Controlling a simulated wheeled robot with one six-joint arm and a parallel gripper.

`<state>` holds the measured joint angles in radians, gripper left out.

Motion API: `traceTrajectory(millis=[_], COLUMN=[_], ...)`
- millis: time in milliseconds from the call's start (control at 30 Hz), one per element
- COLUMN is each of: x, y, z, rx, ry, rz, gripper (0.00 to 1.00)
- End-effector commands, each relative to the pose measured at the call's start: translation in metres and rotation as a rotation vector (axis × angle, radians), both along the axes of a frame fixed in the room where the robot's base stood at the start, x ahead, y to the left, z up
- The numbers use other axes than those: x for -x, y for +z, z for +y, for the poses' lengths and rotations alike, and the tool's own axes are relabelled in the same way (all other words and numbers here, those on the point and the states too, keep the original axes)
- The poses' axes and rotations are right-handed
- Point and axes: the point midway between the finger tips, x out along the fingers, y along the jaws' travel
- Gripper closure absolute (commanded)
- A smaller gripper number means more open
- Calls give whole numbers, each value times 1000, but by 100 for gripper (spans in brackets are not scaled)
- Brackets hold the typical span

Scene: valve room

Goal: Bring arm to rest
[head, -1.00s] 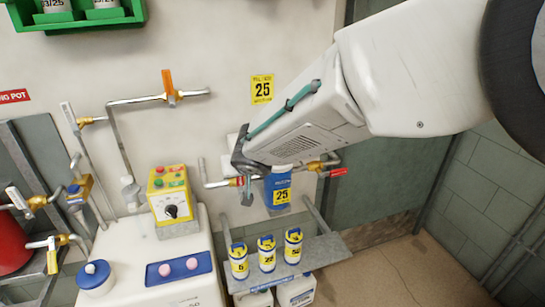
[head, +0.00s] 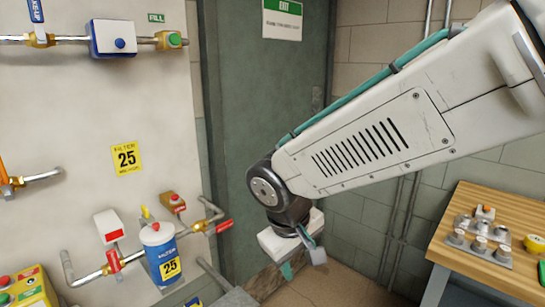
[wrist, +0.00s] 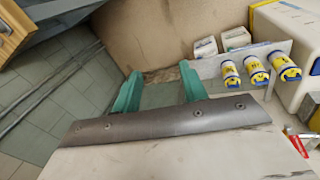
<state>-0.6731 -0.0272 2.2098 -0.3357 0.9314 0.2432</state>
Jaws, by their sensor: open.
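My gripper (head: 300,262) hangs below the wrist joint in the head view, in front of the grey-green door and to the right of the blue filter canister. In the wrist view its two green fingers (wrist: 157,92) stand apart with nothing between them, above the floor. My white arm reaches in from the right in the head view. The blue canister marked 25 (head: 162,258) is on the wall pipe, apart from my gripper.
A wooden bench (head: 490,205) with small metal parts stands at the right. Several yellow-banded canisters (wrist: 255,70) sit on a shelf in the wrist view. Pipes with a red-handled valve (head: 222,227) run along the wall. Open floor (head: 335,285) lies below my gripper.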

Motion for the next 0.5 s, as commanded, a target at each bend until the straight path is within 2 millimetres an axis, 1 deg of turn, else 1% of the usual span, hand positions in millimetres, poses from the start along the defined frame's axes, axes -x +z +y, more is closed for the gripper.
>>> traceTrajectory(millis=[33, 100, 167, 200, 333, 400, 500], x=[15, 38, 59, 74, 120, 142, 163], y=[10, 19, 25, 29, 37, 40, 43], z=[-33, -70, -96, -112, -155, -171, -189], rx=[-6, -17, -37, -53, -120, -162, -217], ry=[-51, -108, -157, -190, -303, -371, -467], rz=[33, 85, 123, 144, 188, 189, 156], gripper=[57, 57, 57, 57, 57, 57, 57])
